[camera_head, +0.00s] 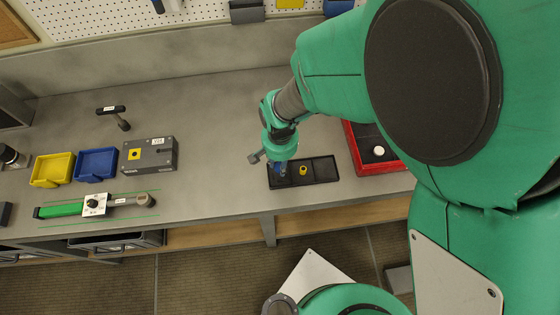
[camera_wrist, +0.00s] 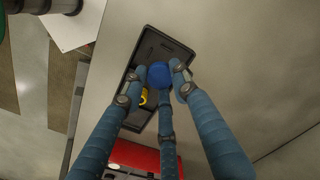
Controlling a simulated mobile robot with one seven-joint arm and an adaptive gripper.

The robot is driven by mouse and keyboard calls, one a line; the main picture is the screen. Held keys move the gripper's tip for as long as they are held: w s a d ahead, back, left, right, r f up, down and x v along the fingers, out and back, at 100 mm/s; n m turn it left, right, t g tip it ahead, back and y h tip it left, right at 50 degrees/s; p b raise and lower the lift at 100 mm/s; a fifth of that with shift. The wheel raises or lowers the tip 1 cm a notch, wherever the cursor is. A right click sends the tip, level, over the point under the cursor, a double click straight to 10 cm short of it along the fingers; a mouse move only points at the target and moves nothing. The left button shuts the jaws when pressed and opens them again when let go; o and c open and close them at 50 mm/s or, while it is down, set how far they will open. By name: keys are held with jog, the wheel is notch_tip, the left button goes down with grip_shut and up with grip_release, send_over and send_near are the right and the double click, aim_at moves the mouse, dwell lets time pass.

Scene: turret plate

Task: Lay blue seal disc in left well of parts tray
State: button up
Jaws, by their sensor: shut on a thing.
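The blue seal disc (camera_wrist: 159,75) is between the tips of my gripper (camera_wrist: 158,72), whose three blue fingers are closed around it. The black parts tray (camera_wrist: 183,49) lies beneath, and in the wrist view the disc overlaps the near part of its left well. The height of the disc over the tray is hard to tell. In the head view my gripper (camera_head: 281,170) points down at the left end of the parts tray (camera_head: 322,183) and largely hides the left well. A yellow ring-like part (camera_head: 303,170) sits in the middle well; the right well looks empty.
A red-rimmed tray (camera_head: 352,150) with a white round part (camera_head: 378,151) stands close on the right. To the left are a grey block (camera_head: 160,154), a blue bin (camera_head: 96,164), a yellow bin (camera_head: 53,169) and a green slide fixture (camera_head: 62,209). The bench (camera_head: 220,150) between is clear.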

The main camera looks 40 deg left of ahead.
jog(key=shift+f+b, duration=0.65)
jog(key=shift+f, duration=0.7)
jog(key=shift+f+b, duration=0.85)
jog(key=shift+f, duration=0.7)
dwell(1.8)
jog(key=o, duration=0.9)
jog(key=shift+r, duration=6.05)
